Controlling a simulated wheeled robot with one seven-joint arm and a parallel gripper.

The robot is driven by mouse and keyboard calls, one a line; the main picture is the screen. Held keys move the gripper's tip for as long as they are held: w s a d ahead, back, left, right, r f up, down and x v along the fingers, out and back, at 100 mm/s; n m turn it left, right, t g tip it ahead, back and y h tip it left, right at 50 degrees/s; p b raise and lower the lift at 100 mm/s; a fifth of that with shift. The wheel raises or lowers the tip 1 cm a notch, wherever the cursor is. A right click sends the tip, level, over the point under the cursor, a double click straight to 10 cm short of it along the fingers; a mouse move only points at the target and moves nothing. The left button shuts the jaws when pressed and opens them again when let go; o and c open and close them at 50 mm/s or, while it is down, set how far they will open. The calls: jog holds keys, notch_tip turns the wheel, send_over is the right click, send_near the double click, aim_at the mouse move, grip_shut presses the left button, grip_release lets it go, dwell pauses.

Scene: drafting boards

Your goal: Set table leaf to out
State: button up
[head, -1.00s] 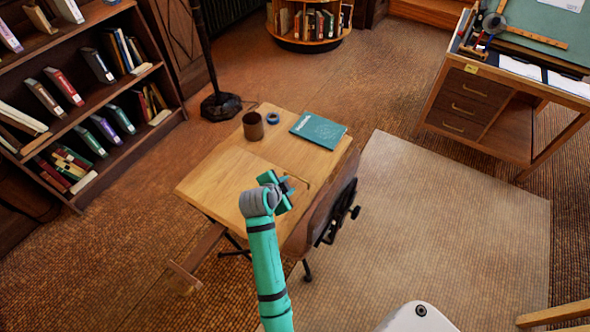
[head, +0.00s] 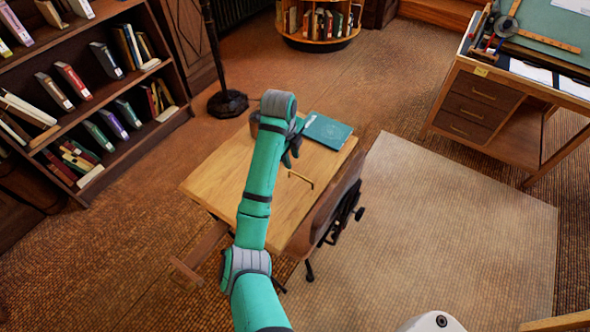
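The small wooden table (head: 222,182) stands in the middle of the head view, with a pale wood top. A thin brass-coloured handle or bar (head: 301,180) shows on the top's right part. I cannot tell which section is the leaf or how far out it is. A wooden piece (head: 200,252) juts out low at the table's front left. My gripper (head: 291,156) is over the far right part of the top, between the handle and the teal book. My arm covers the middle of the top. The gripper's dark fingers are small and partly hidden, so their opening is unclear.
A teal book (head: 328,131) lies on the table's far edge; a brown cup (head: 254,124) is mostly behind my arm. A brown chair (head: 325,208) stands close against the right side. A lamp base (head: 228,103) stands behind. The pale rug (head: 450,220) at right is clear.

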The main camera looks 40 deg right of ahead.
send_over(294, 181)
notch_tip(294, 181, down, 9)
jog(key=shift+r, duration=0.1)
grip_shut()
dwell(1.6)
